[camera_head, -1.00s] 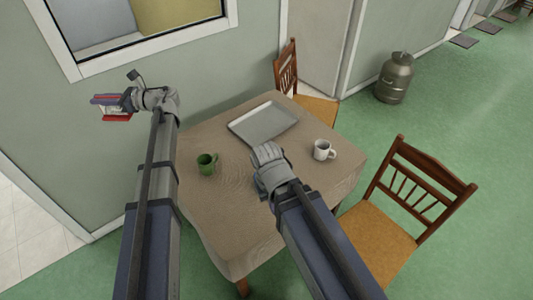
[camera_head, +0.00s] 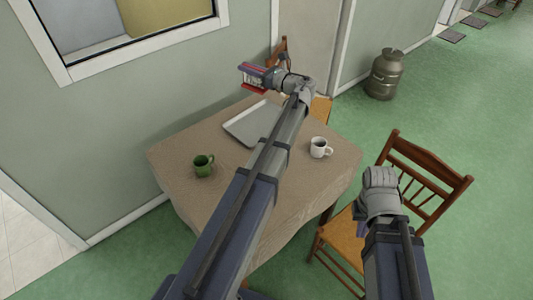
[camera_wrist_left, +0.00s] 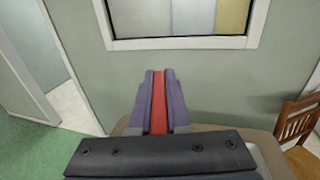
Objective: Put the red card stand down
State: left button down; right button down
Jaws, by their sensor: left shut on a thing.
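The red card stand (camera_head: 254,89) is held in my left gripper (camera_head: 252,77), above the far side of the table (camera_head: 180,155) near the wall. In the left wrist view the red stand (camera_wrist_left: 158,108) is a narrow strip clamped between the two purple fingers. The gripper is shut on it, and the stand is clear of the tabletop. My right gripper (camera_head: 368,212) is low over the chair to the right of the table. Its fingers are mostly hidden behind its wrist.
A grey tray (camera_head: 231,136) lies at the back of the table, partly behind my left arm. A green mug (camera_head: 203,166) stands front left and a white mug (camera_head: 318,147) right. Wooden chairs (camera_head: 418,158) stand right and behind. A gas bottle (camera_head: 385,75) stands on the floor.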

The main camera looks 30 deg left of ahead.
pick_arm(q)
jog(key=w+d+f+m+t+b, duration=0.1)
jog(key=d+f+t+b, duration=0.1)
jog(key=f+b, duration=1.1)
jog(key=w+d+f+m+t+h+b, duration=0.1)
jog(key=w+d+f+t+b, duration=0.1)
jog(key=f+b, duration=1.2)
jog(key=shift+w+d+f+m, duration=0.3)
jog(key=shift+d+f+m, duration=0.1)
jog(key=shift+d+f, duration=0.35)
jog(key=shift+f, duration=0.1)
notch_tip(320, 180, down, 6)
jog(key=b, duration=0.6)
jog(key=shift+a+f+b, duration=0.1)
jog(key=shift+f+b, duration=0.05)
jog(key=shift+b, duration=0.2)
notch_tip(320, 180, down, 4)
jog(key=b, duration=0.3)
jog(key=shift+r+b, duration=0.2)
jog(key=shift+b, duration=0.1)
